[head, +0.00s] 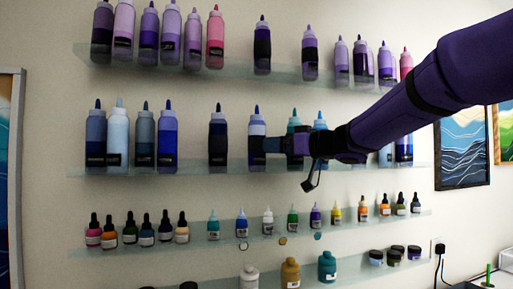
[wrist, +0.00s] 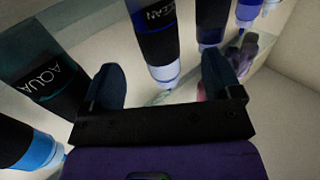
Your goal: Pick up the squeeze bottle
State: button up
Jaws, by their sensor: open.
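Several squeeze bottles with pointed caps stand on two upper glass shelves. In the wrist view, a bottle labelled OCEAN (wrist: 156,35) lies ahead of the gap between the fingers of my gripper (wrist: 161,82). The fingers are apart, and no grip on a bottle shows. Whether the bottle reaches between the fingertips is unclear. My arm partly hides the bottles to the right.
A bottle labelled AQUA (wrist: 48,78) is close beside one finger. A dark bottle (head: 218,140) stands left of the gripper. The second shelf (head: 191,168) has a gap there. Small dropper bottles (head: 213,226) line the shelf below. Framed pictures (head: 462,152) hang at right.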

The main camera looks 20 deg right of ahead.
aim_at(258, 147)
jog(key=shift+x, duration=3.5)
jog(key=shift+w+d+f, duration=0.1)
jog(key=shift+w+d, duration=0.05)
jog(key=c, duration=1.1)
